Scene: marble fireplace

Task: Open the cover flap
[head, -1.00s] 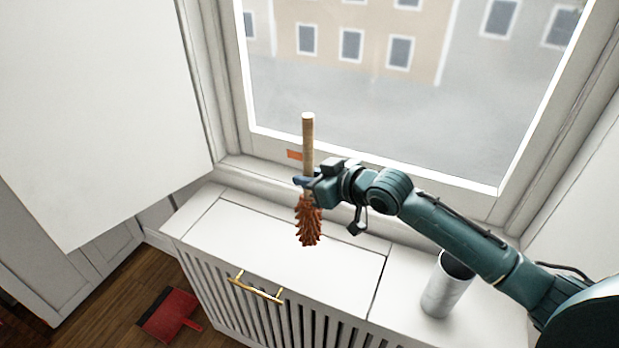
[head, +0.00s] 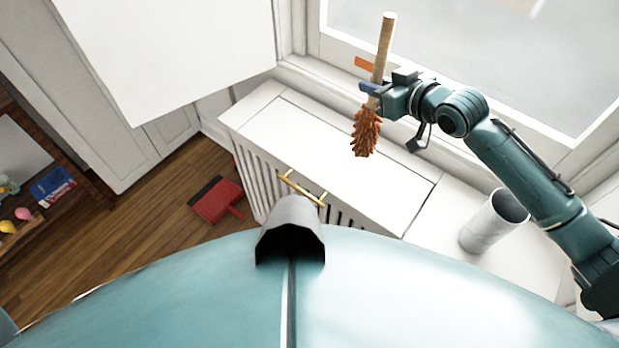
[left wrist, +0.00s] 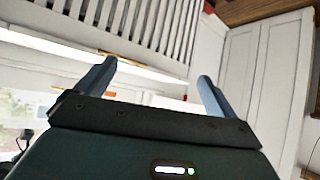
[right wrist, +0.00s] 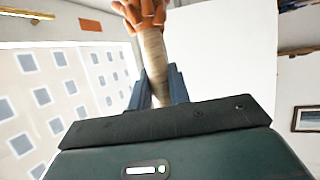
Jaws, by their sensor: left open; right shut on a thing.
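The cover flap (head: 325,150) is the white top panel of the slatted radiator cover under the window. It lies flat and closed, with a gold handle (head: 302,188) at its front edge. My right gripper (head: 374,91) is shut on the wooden stick of a brush (head: 366,134) with orange-brown bristles, held above the flap. The stick also shows between the fingers in the right wrist view (right wrist: 153,60). My left gripper (left wrist: 155,75) is open and empty in the left wrist view, near the slatted front (left wrist: 140,25). It is outside the head view.
A grey cylindrical container (head: 487,225) stands on the ledge right of the flap. A red dustpan (head: 217,202) lies on the wooden floor. A large white panel (head: 165,45) hangs at the upper left. A shelf with small items (head: 50,187) is at far left.

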